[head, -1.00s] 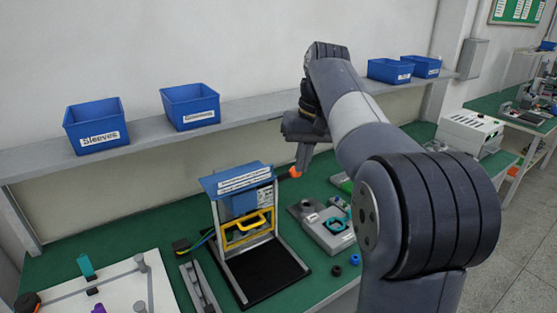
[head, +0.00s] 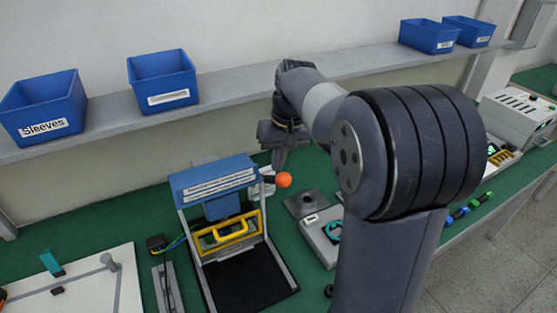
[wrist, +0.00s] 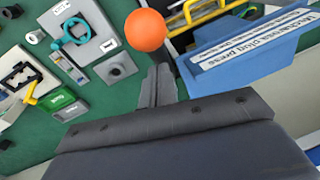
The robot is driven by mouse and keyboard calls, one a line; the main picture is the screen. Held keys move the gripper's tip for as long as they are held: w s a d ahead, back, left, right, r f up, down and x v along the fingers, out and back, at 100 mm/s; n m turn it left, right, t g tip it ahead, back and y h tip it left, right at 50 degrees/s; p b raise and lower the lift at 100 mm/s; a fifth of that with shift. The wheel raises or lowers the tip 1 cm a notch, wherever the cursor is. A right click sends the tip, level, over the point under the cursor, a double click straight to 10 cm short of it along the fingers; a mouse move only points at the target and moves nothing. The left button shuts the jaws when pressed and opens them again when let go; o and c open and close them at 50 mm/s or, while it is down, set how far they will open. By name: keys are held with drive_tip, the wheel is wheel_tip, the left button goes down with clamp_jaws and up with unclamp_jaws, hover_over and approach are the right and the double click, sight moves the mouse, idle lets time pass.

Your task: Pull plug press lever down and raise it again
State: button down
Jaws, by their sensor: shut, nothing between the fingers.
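The plug press (head: 216,179) stands on the green bench, with a blue top, a grey frame and a yellow guard handle (head: 223,231). Its lever ends in an orange ball (head: 284,180) that sticks out to the right of the blue top. My gripper (head: 279,165) is shut and empty, just above and behind the ball in the head view. In the wrist view the closed fingers (wrist: 158,80) point at the orange ball (wrist: 146,30), which appears just beyond their tips. I cannot tell whether they touch it. The blue press top (wrist: 250,50) lies to the right there.
A grey fixture with a teal ring (head: 326,236) stands right of the press. A shelf (head: 110,121) with several blue bins runs behind. A white board (head: 80,285) lies at the left. A white box (head: 517,119) stands at the right.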

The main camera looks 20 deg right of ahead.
drive_tip(key=shift+s+f, duration=0.25)
idle(0.3)
drive_tip(key=f+b, duration=0.1)
drive_tip(key=b, duration=0.1)
drive_tip(key=shift+s+d+t+b, duration=0.15)
drive_tip(key=shift+s+t+b, duration=0.25)
drive_tip(key=s+f+t+y+b, duration=0.1)
drive_tip(key=s+f+t+b, duration=0.2)
drive_tip(key=f+b, duration=0.4)
drive_tip(key=s+d+f+t+y+b, duration=0.1)
drive_tip(key=s+f+t+b, duration=0.2)
drive_tip(key=b, duration=2.1)
wheel_tip(320, 180, down, 4)
drive_tip(key=t, duration=0.2)
drive_tip(key=shift+n+t, duration=0.3)
drive_tip(key=shift+t, duration=0.1)
drive_tip(key=shift+f, duration=0.15)
